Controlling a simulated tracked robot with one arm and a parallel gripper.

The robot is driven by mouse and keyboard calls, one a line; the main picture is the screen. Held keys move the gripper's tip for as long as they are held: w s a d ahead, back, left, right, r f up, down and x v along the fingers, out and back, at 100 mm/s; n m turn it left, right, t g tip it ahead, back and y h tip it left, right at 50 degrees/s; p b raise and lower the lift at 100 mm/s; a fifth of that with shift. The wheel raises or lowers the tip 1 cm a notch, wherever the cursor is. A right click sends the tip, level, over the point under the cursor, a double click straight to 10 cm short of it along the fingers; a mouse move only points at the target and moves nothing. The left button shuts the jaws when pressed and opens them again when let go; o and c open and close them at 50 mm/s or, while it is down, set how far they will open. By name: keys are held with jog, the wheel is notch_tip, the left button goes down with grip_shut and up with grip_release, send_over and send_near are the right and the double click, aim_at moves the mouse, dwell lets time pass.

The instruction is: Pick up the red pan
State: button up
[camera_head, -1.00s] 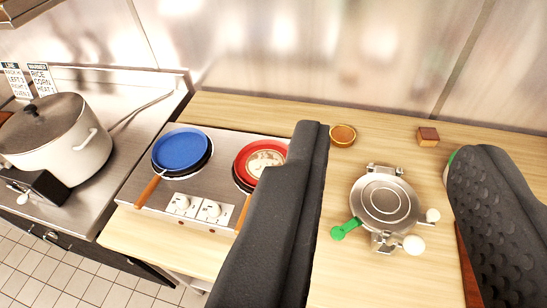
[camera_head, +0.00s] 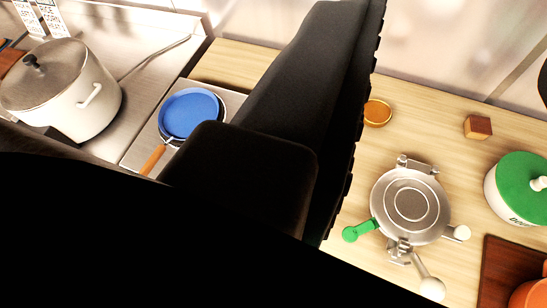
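The red pan is not visible now; a dark finger of my gripper and other dark parts of mine cover the place right of the blue pan, where it sat a second ago. The blue pan (camera_head: 189,113), with a wooden handle, sits on the left part of the steel hob (camera_head: 143,144). Nothing shows between the fingers.
A round metal press (camera_head: 411,205) with a green handle stands on the wooden counter (camera_head: 440,140). Nearby are an amber disc (camera_head: 377,112), a wooden block (camera_head: 478,126) and a green-lidded pot (camera_head: 527,180). A large white pot (camera_head: 62,90) stands at the left.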

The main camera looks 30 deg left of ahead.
jog(key=w+a+f+g+p, duration=0.1)
jog(key=w+a+f+g, duration=0.25)
jog(key=f, duration=0.45)
jog(key=w+a+f+g+y, duration=0.1)
jog(key=w+a+f+g, duration=0.3)
jog(key=f, duration=0.4)
jog(key=w+a+f+g+p, duration=0.1)
jog(key=w+a+f+g, duration=0.3)
jog(key=f, duration=0.4)
jog(key=a+f+g, duration=0.1)
jog(key=a+f, duration=0.1)
jog(key=f, duration=0.5)
jog(key=a+f+g+p, duration=0.1)
jog(key=a+f, duration=0.1)
jog(key=f, duration=0.4)
jog(key=a+f+g+h, duration=0.1)
jog(key=a+f+g, duration=0.1)
jog(key=f, duration=0.5)
jog(key=shift+s+f+p, duration=0.1)
jog(key=shift+f+p, duration=0.2)
jog(key=shift+f, duration=0.05)
jog(key=shift+d+f+p, duration=0.2)
jog(key=shift+f+p, duration=0.15)
jog(key=shift+f, duration=2.35)
grip_shut()
